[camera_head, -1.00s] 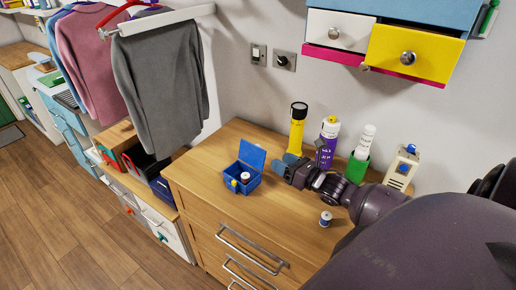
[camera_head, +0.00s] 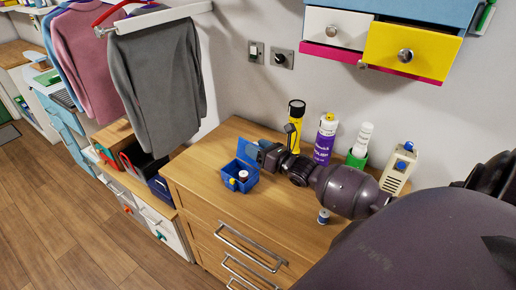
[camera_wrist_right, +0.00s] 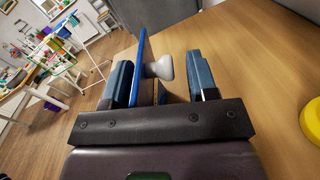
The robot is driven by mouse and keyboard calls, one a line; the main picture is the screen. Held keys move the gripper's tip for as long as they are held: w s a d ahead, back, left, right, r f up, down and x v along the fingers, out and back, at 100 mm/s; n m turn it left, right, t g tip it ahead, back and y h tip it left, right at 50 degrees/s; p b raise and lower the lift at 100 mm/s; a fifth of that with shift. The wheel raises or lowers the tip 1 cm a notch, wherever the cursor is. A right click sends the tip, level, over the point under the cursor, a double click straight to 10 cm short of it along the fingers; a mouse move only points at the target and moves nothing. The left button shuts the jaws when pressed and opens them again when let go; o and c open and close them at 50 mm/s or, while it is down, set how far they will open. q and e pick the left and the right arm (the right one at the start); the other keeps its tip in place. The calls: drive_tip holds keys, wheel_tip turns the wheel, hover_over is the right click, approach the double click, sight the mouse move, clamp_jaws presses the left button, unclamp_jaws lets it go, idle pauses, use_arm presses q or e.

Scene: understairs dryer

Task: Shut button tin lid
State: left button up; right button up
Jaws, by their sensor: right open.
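The blue button tin (camera_head: 239,180) stands open on the wooden dresser top, with a white and red spool (camera_head: 243,175) inside. Its blue lid (camera_head: 249,154) is raised at the back, partly hidden by my right gripper (camera_head: 262,152). In the right wrist view, the lid (camera_wrist_right: 139,62) shows edge-on between the two blue fingers of my open right gripper (camera_wrist_right: 158,62), close to the left finger. A pale knob (camera_wrist_right: 160,68) sticks out from the lid into the gap. I cannot tell whether a finger touches the lid. My left gripper is out of view.
A spool (camera_head: 323,216) is partly hidden below the arm. The dresser's front left is clear.

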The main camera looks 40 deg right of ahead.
sight(252, 163)
drive_tip(key=c, duration=0.6)
clamp_jaws()
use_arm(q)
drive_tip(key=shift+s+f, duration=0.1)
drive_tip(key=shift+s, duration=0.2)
use_arm(e)
drive_tip(key=shift+a, duration=0.1)
drive_tip(key=n, duration=0.1)
drive_tip(key=a+n, duration=0.1)
drive_tip(key=n, duration=0.1)
drive_tip(key=shift+s+a+r+n+p, duration=0.15)
drive_tip(key=shift+a+r+n+p, duration=0.15)
drive_tip(key=shift+p, duration=0.1)
drive_tip(key=shift+s+a+r+n+b, duration=0.1)
drive_tip(key=shift+a+n+b, duration=0.4)
drive_tip(key=shift+n, duration=0.8)
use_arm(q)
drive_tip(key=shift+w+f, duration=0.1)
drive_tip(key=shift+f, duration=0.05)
use_arm(e)
drive_tip(key=shift+a+n, duration=0.3)
drive_tip(key=shift+n, duration=0.1)
